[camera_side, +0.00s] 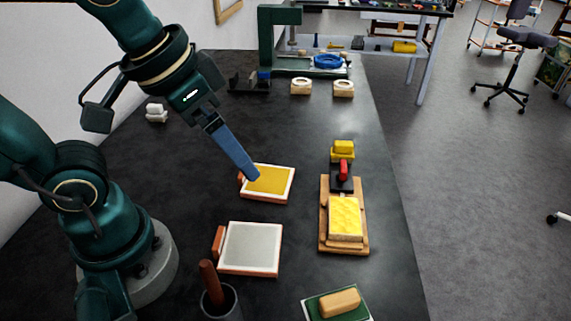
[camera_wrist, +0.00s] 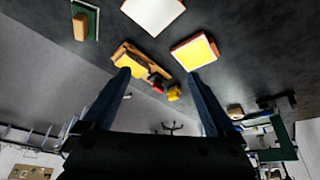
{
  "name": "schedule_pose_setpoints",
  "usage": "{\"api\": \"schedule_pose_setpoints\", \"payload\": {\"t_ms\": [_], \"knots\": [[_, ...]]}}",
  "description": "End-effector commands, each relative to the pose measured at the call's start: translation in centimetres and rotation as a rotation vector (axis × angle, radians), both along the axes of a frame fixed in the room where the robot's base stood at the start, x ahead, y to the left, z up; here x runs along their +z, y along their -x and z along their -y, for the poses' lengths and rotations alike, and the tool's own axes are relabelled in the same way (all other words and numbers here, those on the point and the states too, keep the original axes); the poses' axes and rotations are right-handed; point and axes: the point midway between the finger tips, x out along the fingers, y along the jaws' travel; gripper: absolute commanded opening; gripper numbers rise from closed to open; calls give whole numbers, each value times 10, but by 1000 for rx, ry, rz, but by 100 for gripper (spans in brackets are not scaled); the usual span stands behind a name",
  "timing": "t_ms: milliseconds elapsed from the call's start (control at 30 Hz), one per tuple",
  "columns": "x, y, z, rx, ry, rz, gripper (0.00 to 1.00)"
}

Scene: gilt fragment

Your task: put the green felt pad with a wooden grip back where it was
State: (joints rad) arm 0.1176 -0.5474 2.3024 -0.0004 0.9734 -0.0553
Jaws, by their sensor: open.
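The green felt pad with a wooden grip (camera_side: 338,302) lies at the front right of the dark table, grip up, its near edge cut off by the picture. It also shows at the top left of the wrist view (camera_wrist: 84,22). My gripper (camera_side: 255,178) is over the tray with a yellow surface (camera_side: 268,181), well away from the pad. In the wrist view my gripper (camera_wrist: 159,75) has its two fingers wide apart with nothing between them. Whether the fingertips touch the yellow tray cannot be told.
A tray with a pale surface (camera_side: 251,248) lies nearer the front. A wooden board (camera_side: 328,246) carries a yellow block (camera_side: 345,217) and a black tool with red handle (camera_side: 343,172). A dark cup (camera_side: 222,305) holds a brown-handled item. Bare table lies between trays and board.

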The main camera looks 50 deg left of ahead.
Motion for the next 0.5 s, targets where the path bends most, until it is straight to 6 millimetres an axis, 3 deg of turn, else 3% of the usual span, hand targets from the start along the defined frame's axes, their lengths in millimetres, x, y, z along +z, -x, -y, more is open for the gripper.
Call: {"api": "schedule_pose_setpoints", "payload": {"t_ms": [200, 500], "knots": [[-13, 16, -19, 63, -16, 73, 92], [-16, 18, -21, 68, -20, 80, 92]]}}
